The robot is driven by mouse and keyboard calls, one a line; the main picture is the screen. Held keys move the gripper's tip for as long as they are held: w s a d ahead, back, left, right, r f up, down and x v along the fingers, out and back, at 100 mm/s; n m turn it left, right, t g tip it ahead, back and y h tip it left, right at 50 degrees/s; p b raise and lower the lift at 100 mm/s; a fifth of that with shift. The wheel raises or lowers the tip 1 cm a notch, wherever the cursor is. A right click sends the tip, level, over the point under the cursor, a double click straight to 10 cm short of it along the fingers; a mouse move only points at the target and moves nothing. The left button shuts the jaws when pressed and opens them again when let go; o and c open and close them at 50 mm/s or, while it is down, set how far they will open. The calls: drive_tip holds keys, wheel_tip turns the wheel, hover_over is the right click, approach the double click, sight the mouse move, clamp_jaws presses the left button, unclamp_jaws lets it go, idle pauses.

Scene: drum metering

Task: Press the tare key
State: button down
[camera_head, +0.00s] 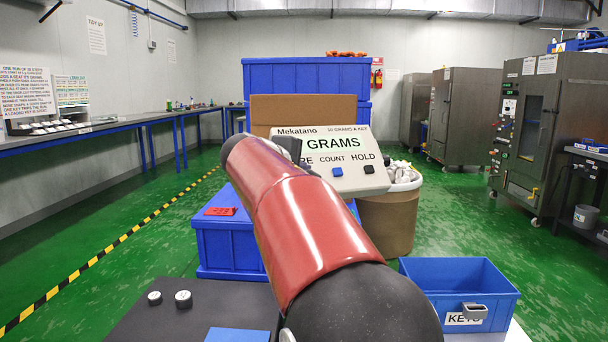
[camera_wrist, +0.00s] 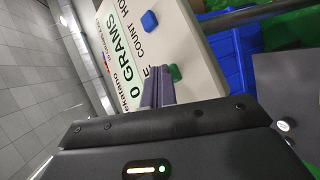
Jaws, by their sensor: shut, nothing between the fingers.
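The scale panel (camera_head: 352,181) faces me in the head view, with a GRAMS display and labels for COUNT and HOLD. My red arm covers its left part, including the tare key there. In the wrist view the panel (camera_wrist: 190,50) appears turned on its side and its display reads 0 GRAMS. The green tare key (camera_wrist: 175,73) sits beside the tips of my gripper (camera_wrist: 152,72). The gripper is shut and empty, its fingers over the panel and partly covering the tare label. I cannot tell whether the tips touch the panel or key.
A blue count key (camera_head: 337,172) and a black hold key (camera_head: 369,169) are on the same panel. A blue KEYS bin (camera_head: 413,282) stands at front right. Two small round pieces (camera_head: 183,299) lie on a dark surface at front left. A filled drum (camera_head: 390,222) stands behind the panel.

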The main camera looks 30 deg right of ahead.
drive_tip(key=shift+s+a+r, duration=0.1)
drive_tip(key=shift+s+r, duration=0.35)
drive_tip(key=shift+r, duration=0.05)
drive_tip(key=s+r, duration=0.1)
drive_tip(key=s+a+r+p, duration=0.1)
drive_tip(key=s+r, duration=0.1)
drive_tip(key=shift+s+r+p, duration=0.2)
drive_tip(key=shift+r+p, duration=0.05)
drive_tip(key=shift+p, duration=0.05)
idle(0.9)
drive_tip(key=s+a+f+m+y, duration=0.3)
drive_tip(key=s+a+f+y, duration=0.3)
drive_tip(key=s+a+f, duration=0.5)
drive_tip(key=s+a+f+m+g+y, duration=0.1)
drive_tip(key=s+a+f+y, duration=0.5)
drive_tip(key=s+a+f, duration=0.6)
wheel_tip(320, 180, down, 6)
drive_tip(key=shift+s+a+f+m+y, duration=0.15)
drive_tip(key=shift+a+m+y, duration=0.25)
drive_tip(key=shift+m, duration=0.5)
drive_tip(key=shift+d, duration=0.1)
